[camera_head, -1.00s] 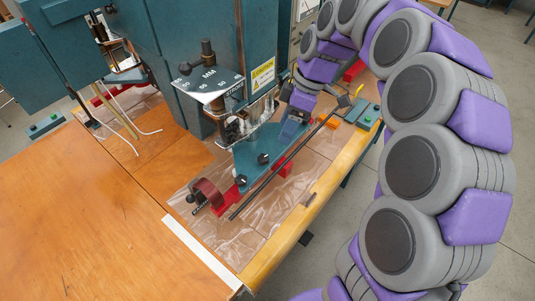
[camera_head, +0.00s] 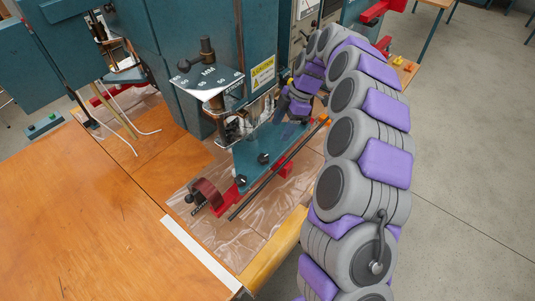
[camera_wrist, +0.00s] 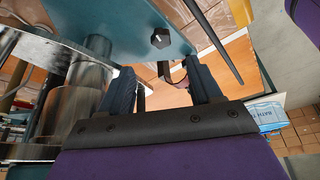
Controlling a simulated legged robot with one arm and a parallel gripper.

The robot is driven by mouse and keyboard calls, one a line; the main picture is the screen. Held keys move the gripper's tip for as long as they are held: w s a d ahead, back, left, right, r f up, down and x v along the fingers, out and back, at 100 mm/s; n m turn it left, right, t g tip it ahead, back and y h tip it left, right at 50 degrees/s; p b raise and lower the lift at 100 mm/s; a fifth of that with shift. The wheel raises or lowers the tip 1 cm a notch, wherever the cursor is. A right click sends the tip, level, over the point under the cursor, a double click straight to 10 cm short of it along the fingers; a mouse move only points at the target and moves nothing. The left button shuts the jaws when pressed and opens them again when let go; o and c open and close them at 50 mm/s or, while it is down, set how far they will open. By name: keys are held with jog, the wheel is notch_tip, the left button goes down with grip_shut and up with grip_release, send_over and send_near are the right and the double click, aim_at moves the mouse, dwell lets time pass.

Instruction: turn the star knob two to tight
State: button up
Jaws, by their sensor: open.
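Two small black knobs sit on the teal base plate (camera_head: 245,151) of the welding machine: one near the middle (camera_head: 264,158) and one nearer the front end (camera_head: 241,180). Which is star knob two I cannot tell. In the wrist view, one black knob (camera_wrist: 160,38) shows on the teal plate, beyond and between my fingertips. My gripper (camera_wrist: 163,80) is open, with nothing between its dark fingers, and apart from that knob. In the head view, my gripper (camera_head: 297,112) is beside the machine, behind both knobs; its fingers are hard to make out.
A long black rod (camera_head: 280,168) runs along the plate's right side. A dark red roll (camera_head: 207,193) is at the plate's front end. A metal column (camera_wrist: 85,75) stands close left of my fingers in the wrist view. The wooden table (camera_head: 90,215) at front left is clear.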

aim_at(266, 156)
jog(key=b+x, duration=0.1)
jog(key=x, duration=1.1)
jog(key=shift+f+b, duration=0.25)
jog(key=shift+b, duration=0.1)
jog(key=c, duration=1)
